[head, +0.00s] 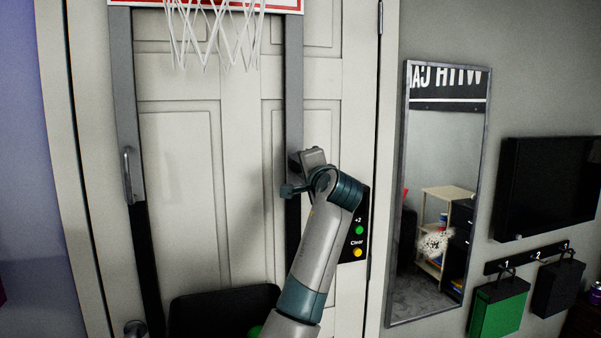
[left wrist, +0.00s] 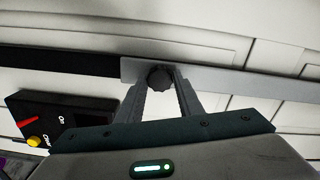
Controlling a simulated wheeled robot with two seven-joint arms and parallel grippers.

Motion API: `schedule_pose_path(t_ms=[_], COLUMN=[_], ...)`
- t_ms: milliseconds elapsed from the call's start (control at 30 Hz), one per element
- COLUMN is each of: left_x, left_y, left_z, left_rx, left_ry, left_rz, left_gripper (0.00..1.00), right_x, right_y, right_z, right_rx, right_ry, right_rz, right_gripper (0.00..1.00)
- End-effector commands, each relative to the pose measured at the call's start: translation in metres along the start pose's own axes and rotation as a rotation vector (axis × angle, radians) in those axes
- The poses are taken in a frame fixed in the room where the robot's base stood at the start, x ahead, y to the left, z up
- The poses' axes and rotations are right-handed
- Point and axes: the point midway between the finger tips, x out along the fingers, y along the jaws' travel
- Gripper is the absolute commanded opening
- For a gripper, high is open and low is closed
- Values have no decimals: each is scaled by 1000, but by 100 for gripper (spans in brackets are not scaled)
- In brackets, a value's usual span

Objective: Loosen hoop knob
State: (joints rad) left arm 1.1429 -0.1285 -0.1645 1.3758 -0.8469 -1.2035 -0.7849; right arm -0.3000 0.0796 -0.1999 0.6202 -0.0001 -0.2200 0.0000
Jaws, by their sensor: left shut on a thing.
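The hoop knob (left wrist: 159,79) is a dark, ridged round knob on the grey post, seen in the left wrist view. My left gripper (left wrist: 160,84) has one finger on each side of it and is shut on it. In the head view my left gripper (head: 312,158) is at the right post (head: 293,90) of the hoop stand; my own wrist hides the knob and the fingertips there. The hoop net (head: 213,30) hangs from the hoop at the top of the head view. My right gripper is in neither view.
A white panelled door (head: 180,180) stands behind the posts. A black panel (head: 357,235) with green and yellow buttons sits just right of my wrist. The left post (head: 124,90) has a metal handle. A tall mirror (head: 440,150) and a green bag (head: 498,308) are on the right.

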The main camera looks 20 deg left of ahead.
Motion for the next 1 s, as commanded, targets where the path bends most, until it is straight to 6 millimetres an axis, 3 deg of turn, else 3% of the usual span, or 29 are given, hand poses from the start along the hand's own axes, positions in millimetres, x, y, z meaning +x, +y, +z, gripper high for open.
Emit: schedule_pose_path(t_ms=[433,467,533,1000], left_x=[0,0,0,-6], left_y=[0,0,0,1], left_z=[0,0,0,0], left_rx=[-15,-15,-14,-13], left_ry=[-1,-1,0,1], left_rz=[0,0,0,0], left_gripper=[11,38,52,52], right_x=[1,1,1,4], right_y=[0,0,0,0], right_z=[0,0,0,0], right_rx=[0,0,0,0], right_ry=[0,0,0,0], right_rz=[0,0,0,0], right_gripper=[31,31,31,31])
